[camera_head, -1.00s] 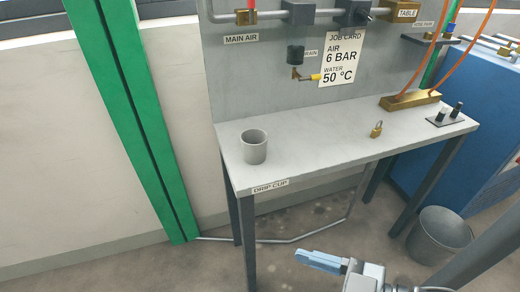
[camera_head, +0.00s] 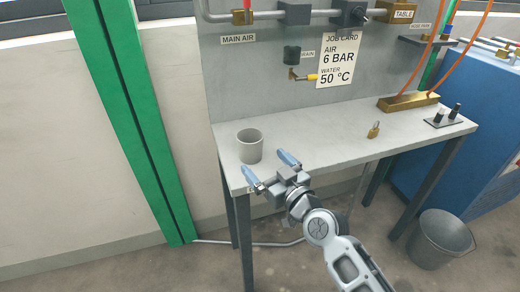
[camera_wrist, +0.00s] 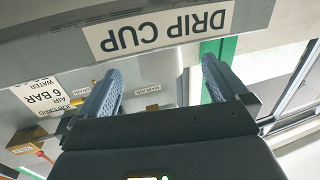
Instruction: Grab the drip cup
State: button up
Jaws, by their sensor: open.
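The drip cup (camera_head: 250,147) is a grey, open-topped cup standing upright on the left end of the grey bench (camera_head: 310,143) in the head view. My gripper (camera_head: 270,167) is at the bench's front edge, just in front of the cup. Its two blue fingers are spread apart with nothing between them, and they do not appear to touch the cup. In the wrist view my gripper (camera_wrist: 160,90) also shows open, with the upside-down DRIP CUP label (camera_wrist: 158,27) on the bench edge close ahead.
A drain fitting with a brass tap (camera_head: 293,73) hangs on the panel above the bench. A brass padlock (camera_head: 374,131) and a brass manifold (camera_head: 408,102) lie to the right. A green post (camera_head: 130,110) stands at left. A bucket (camera_head: 440,240) is on the floor.

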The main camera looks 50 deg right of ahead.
aim_at(258, 151)
jog(key=shift+w+d+r, duration=0.25)
jog(key=shift+w+d, duration=0.3)
jog(key=shift+p+x, duration=0.35)
jog(key=shift+x, duration=0.5)
jog(key=shift+p+x, duration=0.75)
jog(key=shift+x, duration=2.05)
jog(key=shift+a+f, duration=0.1)
jog(key=shift+a, duration=0.05)
jog(key=shift+c, duration=0.2)
jog(key=c, duration=1)
jog(key=shift+r, duration=0.2)
